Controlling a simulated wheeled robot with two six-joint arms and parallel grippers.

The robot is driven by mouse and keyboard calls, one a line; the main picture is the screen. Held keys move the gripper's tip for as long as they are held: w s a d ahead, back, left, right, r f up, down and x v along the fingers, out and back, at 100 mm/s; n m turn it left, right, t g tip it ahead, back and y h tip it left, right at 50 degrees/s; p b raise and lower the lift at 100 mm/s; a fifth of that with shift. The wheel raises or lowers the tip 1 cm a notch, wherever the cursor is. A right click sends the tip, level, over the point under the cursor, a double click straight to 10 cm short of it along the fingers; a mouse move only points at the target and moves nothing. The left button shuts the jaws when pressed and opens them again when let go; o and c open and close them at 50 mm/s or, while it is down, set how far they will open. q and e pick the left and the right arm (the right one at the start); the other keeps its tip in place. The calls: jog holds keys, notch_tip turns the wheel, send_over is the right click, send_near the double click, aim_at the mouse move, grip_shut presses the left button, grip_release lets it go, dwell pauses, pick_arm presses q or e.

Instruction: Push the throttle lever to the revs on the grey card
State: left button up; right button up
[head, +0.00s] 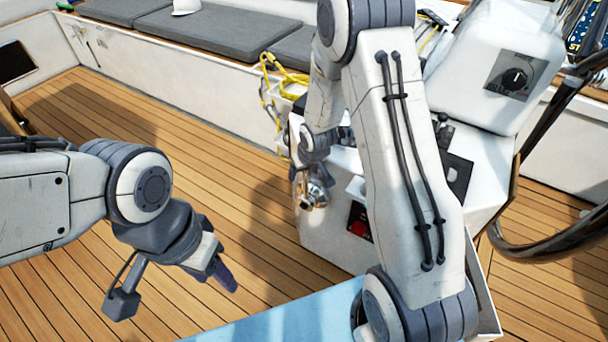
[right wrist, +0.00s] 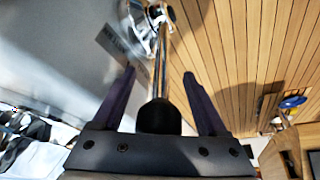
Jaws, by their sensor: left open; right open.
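The throttle lever is a chrome rod with a black knob (right wrist: 160,117) in the right wrist view, rising from a round chrome base. My right gripper (right wrist: 160,74) is open, its two fingers on either side of the lever with gaps visible. In the head view the lever's chrome base (head: 318,190) shows at the side of the white console, and my right arm hides much there. My left gripper (head: 224,272) is open and empty above the deck.
The white console (head: 322,228) has a red switch (head: 358,228) on a black panel. A dark steering wheel (head: 545,245) curves at the right. Yellow rope (head: 285,70) hangs behind the console. Open teak deck (head: 110,110) lies to the left, with grey cushions (head: 205,38) behind.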

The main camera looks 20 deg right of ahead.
jog(key=shift+c, duration=0.3)
grip_shut()
dwell(1.2)
